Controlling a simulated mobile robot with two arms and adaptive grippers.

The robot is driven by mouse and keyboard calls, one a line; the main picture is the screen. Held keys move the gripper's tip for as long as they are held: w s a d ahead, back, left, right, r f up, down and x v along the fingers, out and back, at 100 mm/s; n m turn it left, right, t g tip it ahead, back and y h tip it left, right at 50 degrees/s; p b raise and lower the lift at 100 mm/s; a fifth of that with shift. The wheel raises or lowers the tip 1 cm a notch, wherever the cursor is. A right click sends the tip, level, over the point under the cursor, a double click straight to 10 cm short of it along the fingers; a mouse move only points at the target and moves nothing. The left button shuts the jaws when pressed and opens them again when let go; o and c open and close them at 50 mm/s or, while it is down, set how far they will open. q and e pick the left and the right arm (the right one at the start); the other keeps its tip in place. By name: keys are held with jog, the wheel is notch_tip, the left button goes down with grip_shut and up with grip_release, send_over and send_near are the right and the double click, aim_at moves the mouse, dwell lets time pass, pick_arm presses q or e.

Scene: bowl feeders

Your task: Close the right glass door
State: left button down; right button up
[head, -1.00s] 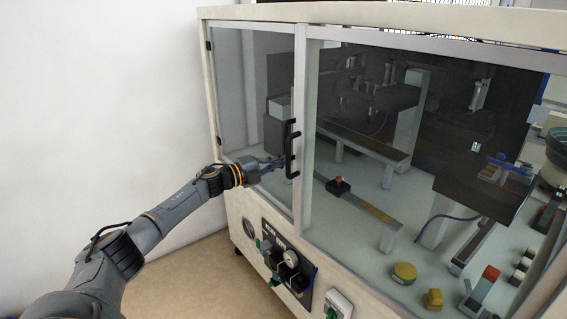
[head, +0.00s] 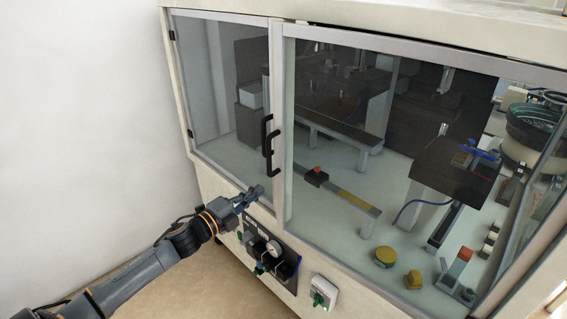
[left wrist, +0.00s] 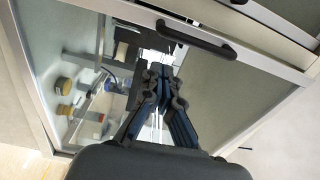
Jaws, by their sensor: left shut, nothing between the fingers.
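The right glass door (head: 279,100) is the wide framed pane on the cabinet front. A thin dark gap shows along its top edge; I cannot tell if it is fully shut. Two black handles (head: 268,146) overlap where it meets the left glass door (head: 222,100). My left gripper (head: 256,191) is shut and empty, below the handles near the left door's lower corner. In the left wrist view, its closed fingers (left wrist: 162,78) point at the glass, apart from a black handle (left wrist: 196,40); I cannot tell which door bears it. My right gripper is out of view.
Gauges and a control panel (head: 268,250) sit below the doors, close to my left gripper. A grey box (head: 323,291) is further right. Behind the glass are yellow parts (head: 386,257) and a bowl feeder (head: 535,127). A white wall (head: 80,120) stands at left.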

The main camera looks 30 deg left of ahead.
pick_arm(q)
jog(key=s+d+r+y, duration=0.1)
jog(key=s+r, duration=0.1)
jog(key=s, duration=0.2)
jog(key=p, duration=0.5)
send_near(291, 169)
jog(key=x, duration=0.7)
jog(key=shift+d, duration=0.1)
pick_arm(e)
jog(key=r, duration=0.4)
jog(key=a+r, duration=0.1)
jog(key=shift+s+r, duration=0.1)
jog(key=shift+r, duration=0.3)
